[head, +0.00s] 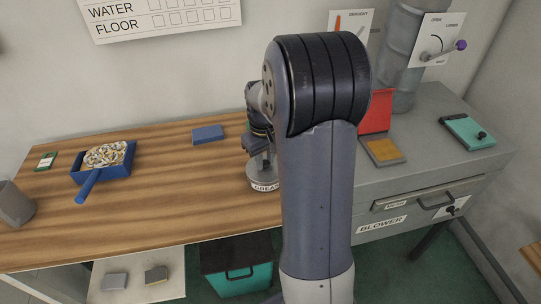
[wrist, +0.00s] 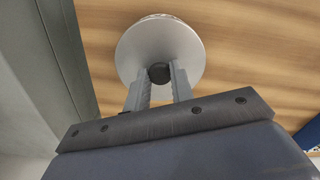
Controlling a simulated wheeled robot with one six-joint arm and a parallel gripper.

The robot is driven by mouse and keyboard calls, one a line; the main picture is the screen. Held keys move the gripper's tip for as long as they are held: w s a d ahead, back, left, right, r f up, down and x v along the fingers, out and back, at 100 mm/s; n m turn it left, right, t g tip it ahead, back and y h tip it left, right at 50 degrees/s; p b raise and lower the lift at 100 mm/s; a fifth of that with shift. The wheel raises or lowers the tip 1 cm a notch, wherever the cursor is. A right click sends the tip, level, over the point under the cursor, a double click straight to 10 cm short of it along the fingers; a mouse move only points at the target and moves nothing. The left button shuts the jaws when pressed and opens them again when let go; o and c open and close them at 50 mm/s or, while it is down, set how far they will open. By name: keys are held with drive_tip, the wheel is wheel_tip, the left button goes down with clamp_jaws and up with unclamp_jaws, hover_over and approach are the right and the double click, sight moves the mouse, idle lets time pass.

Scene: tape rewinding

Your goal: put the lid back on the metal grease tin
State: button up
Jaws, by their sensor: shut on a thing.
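The grease tin (head: 264,184), with a white "GREASE" label, stands on the wooden bench, partly hidden behind my arm in the head view. My gripper (head: 262,158) is directly above it and points down. In the wrist view my gripper (wrist: 159,80) is shut on the dark round knob of the grey metal lid (wrist: 160,46). The lid is lined up over the tin, and a thin strip of the tin's side (wrist: 158,16) shows past the lid's edge. I cannot tell whether the lid rests on the rim or hangs just above it.
A blue dustpan (head: 88,178) with shavings, a grey cup (head: 14,204) and a blue block (head: 208,134) are on the bench to the left. Bench left of the tin is clear.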

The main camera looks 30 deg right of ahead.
drive_tip(key=shift+f, duration=0.1)
idle(0.8)
drive_tip(key=o, duration=1.5)
drive_tip(key=shift+r+p, duration=2.95)
drive_tip(key=shift+r, duration=0.6)
drive_tip(key=shift+c, duration=0.3)
clamp_jaws()
